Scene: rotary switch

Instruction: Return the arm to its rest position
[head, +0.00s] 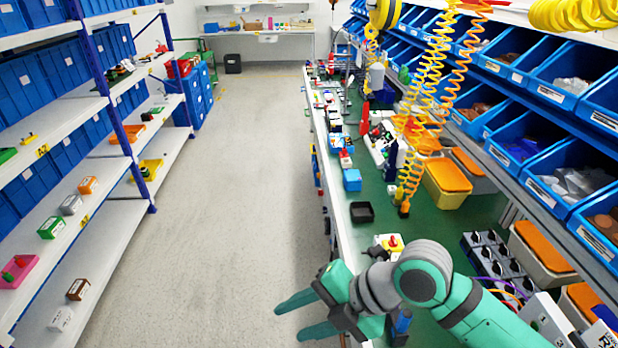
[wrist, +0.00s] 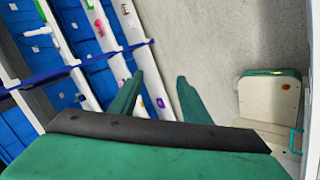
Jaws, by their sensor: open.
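My gripper (head: 296,316) is green and dark grey, with two long green fingers spread apart and nothing between them. In the head view it hangs over the aisle floor, just left of the workbench's front edge. My arm reaches in from the lower right across the near end of the bench. In the wrist view the two fingers (wrist: 152,98) point toward the floor and the left shelving. The rotary switches (head: 490,252) look like a cluster of dark boxes with round knobs on the bench, right of my arm. The wrist view does not show them.
The workbench (head: 340,215) runs along the right with boxes and tools. Yellow and orange coiled hoses (head: 418,110) hang above it. Blue bins (head: 570,90) line the right wall. Shelves (head: 105,235) stand left. The aisle floor (head: 240,160) between is clear.

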